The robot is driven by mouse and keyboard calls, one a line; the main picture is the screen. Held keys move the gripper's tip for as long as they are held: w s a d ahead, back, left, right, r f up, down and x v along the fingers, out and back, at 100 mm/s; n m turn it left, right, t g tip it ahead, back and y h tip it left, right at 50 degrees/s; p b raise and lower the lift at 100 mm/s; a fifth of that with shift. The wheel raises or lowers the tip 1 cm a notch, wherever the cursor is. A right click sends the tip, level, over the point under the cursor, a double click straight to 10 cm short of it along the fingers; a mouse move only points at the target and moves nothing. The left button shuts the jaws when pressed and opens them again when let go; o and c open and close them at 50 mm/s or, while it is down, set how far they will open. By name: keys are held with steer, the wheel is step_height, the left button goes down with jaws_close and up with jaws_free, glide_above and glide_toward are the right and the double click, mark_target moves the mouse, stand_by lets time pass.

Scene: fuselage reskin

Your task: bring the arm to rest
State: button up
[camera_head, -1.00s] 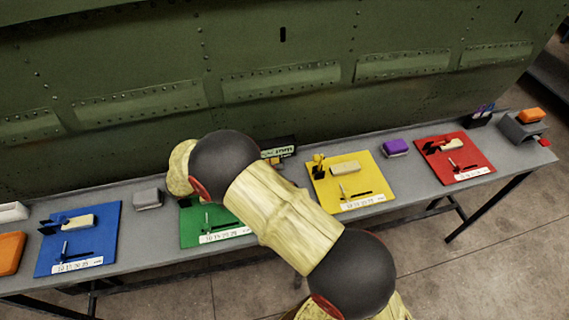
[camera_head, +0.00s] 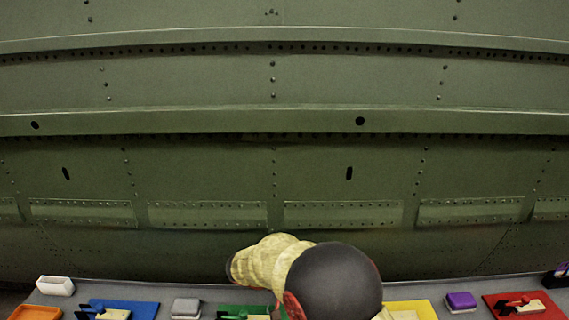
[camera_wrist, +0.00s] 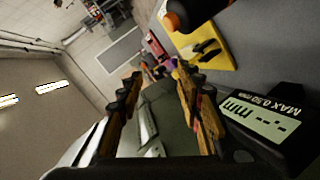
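In the wrist view my gripper (camera_wrist: 158,80) shows two jointed fingers set well apart, with no held object visible between them. Close to its right is a black gauge (camera_wrist: 262,122) with a lit display reading mm and a MAX 0.50 mm label. In the head view my arm is bent at the bottom middle, in front of the bench, and its forearm hides part of the green mat (camera_head: 230,312). My gripper itself is hidden in the head view.
The green riveted fuselage wall (camera_head: 200,170) fills most of the head view. Along the bench at its foot are a white block (camera_head: 55,286), a blue mat (camera_head: 140,308), a grey block (camera_head: 186,307), a purple block (camera_head: 461,301) and a red mat (camera_head: 540,305). A yellow mat (camera_wrist: 215,58) shows in the wrist view.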

steer(key=s+d+r+n+t+y, duration=0.2)
steer(key=s+r+y, duration=0.4)
steer(key=s, duration=0.4)
steer(key=s+d+r+n+t+y, duration=0.2)
steer(key=s+r+n+t+y, duration=0.3)
steer(key=s+y, duration=0.3)
steer(key=shift+s+r+n+t, duration=0.35)
steer(key=shift+s+r, duration=0.25)
steer(key=shift+s, duration=0.25)
steer(key=shift+d, duration=0.15)
